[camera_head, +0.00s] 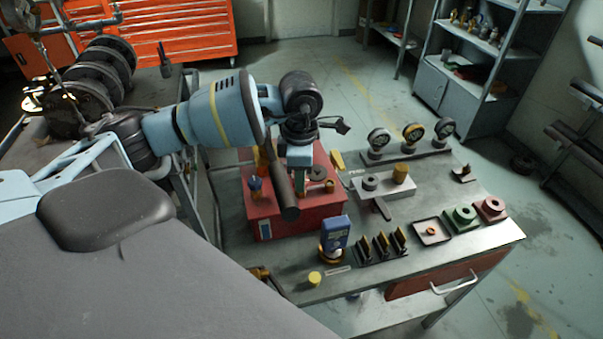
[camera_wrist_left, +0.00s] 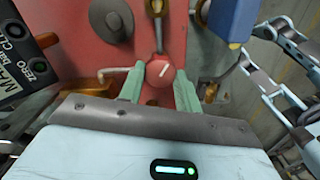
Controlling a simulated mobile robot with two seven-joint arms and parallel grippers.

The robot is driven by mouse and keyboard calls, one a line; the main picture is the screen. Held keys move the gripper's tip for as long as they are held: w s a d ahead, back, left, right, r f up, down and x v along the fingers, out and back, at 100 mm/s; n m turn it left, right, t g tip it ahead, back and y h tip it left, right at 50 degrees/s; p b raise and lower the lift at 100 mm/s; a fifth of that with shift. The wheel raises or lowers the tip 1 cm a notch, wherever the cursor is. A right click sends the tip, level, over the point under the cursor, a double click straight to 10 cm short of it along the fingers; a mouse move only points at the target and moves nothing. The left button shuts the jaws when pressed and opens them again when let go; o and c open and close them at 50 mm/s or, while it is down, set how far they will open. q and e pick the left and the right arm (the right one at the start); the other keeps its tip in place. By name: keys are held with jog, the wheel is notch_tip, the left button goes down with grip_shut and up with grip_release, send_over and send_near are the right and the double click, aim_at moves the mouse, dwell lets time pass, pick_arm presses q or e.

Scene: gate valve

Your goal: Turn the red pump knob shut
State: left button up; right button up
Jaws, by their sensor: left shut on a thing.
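The red knob (camera_wrist_left: 160,73) with a white pointer line shows in the left wrist view, in front of the red pump housing (camera_wrist_left: 158,35). The white line is slanted. My left gripper (camera_wrist_left: 160,84) is shut on the knob, with one pale green finger on each side. In the head view, my left gripper (camera_head: 301,182) is over the red pump housing (camera_head: 333,212) on the bench, and the arm and gripper hide the knob. My right gripper cannot be made out in either view.
A yellow cap (camera_head: 314,278) is near the front edge.

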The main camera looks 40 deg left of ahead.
pick_arm(q)
jog(key=shift+m, duration=1.2)
jog(key=o, duration=1)
jog(key=shift+c, duration=0.2)
jog(key=shift+r, duration=3.95)
